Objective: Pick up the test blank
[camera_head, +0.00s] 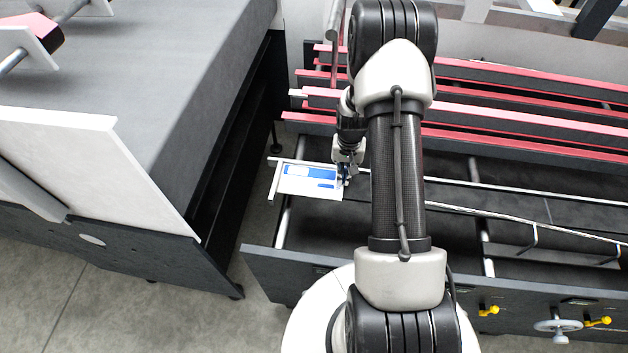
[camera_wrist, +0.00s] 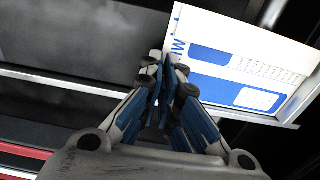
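The test blank (camera_head: 310,181) is a flat white card with blue print, lying at the left end of the machine's rails in the head view. It also shows at the upper right of the wrist view (camera_wrist: 222,72). My gripper (camera_head: 344,178) is at the blank's right edge in the head view. In the wrist view my gripper (camera_wrist: 164,80) has its blue-padded fingers close together over the blank's near left corner. The fingers hide that corner, so I cannot tell whether it is pinched between them.
Pink-topped bars (camera_head: 520,108) run across the machine behind the blank. Thin metal rails (camera_head: 520,228) run to the right. A dark machine bed (camera_head: 130,80) with a white panel (camera_head: 95,165) stands at the left, with a floor gap between. Yellow handles (camera_head: 489,310) are on the front right.

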